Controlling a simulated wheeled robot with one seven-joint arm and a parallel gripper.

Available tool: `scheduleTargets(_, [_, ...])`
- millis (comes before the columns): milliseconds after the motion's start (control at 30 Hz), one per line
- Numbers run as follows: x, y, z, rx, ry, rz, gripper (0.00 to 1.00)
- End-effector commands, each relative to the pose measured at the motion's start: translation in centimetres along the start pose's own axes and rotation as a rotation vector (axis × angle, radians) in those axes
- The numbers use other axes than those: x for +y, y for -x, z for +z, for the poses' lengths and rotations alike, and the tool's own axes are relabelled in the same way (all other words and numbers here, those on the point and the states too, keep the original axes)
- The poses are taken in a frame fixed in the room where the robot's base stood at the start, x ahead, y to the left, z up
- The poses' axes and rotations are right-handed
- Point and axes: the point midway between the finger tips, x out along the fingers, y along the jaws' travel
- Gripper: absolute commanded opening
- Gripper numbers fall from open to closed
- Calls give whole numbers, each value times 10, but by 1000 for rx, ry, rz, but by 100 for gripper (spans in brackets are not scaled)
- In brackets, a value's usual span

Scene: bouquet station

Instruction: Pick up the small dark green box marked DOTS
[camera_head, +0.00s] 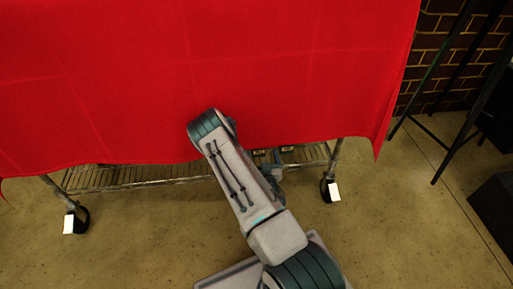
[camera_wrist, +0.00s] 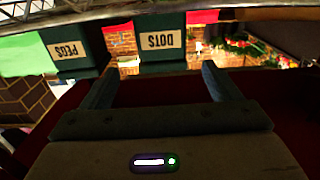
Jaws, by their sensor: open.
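The dark green DOTS box (camera_wrist: 160,56) stands in the upper middle of the wrist view, its white label upside down. It lies beyond my gripper (camera_wrist: 160,70), between the lines of the two fingers. The fingers are apart with nothing between them. In the head view two small dark boxes with pale labels show under the red cloth's hem, one left (camera_head: 259,152) and one right (camera_head: 287,149); the lettering is too small to read. My forearm hides most of my gripper there.
A dark green PEGS box (camera_wrist: 78,66) is left of DOTS in the wrist view, with a gap between them. A red cloth (camera_head: 110,80) hangs over a wheeled wire rack (camera_head: 130,178). Black stand legs (camera_head: 455,150) are at the right. Open floor lies in front.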

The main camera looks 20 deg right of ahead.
Motion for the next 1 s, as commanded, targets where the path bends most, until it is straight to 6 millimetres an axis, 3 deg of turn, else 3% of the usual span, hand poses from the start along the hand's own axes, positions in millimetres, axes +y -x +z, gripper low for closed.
scheduleTargets(100, [0, -19, 2, 4, 0, 0, 84])
scheduleTargets(367, [-4, -37, 3, 2, -1, -5, 84])
scheduleTargets(700, [-7, -78, 5, 1, -1, -5, 84])
scheduleTargets(967, [-7, -81, 3, -1, 0, -4, 84])
scheduleTargets(1000, [-7, -81, 3, -1, 0, -4, 78])
